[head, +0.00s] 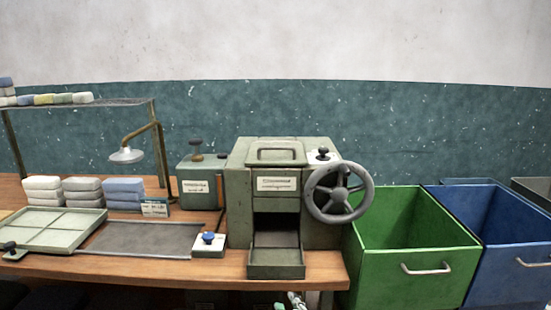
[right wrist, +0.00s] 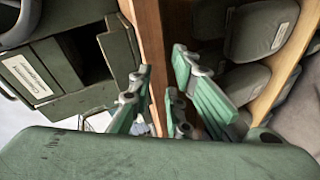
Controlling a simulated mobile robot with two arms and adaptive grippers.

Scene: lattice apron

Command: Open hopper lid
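The green hopper machine (head: 240,190) stands on the wooden table. Its hopper lid (head: 276,153) lies flat on top, with a raised bar handle at its middle. The lid looks shut. My right gripper (head: 294,300) shows only in part at the bottom edge of the head view, low in front of the table. In the right wrist view my right gripper (right wrist: 160,88) has its green fingers apart with nothing between them. The machine's open front and label show at the left of that view. The lid is not clear there. My left gripper is not in view.
A grey handwheel (head: 338,215) sticks out at the machine's right. A tray (head: 276,270) juts from its front. Green (head: 415,270) and blue (head: 505,265) bins stand to the right. A lamp (head: 127,155), stacked blocks (head: 83,188) and a control box (head: 208,250) are on the left.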

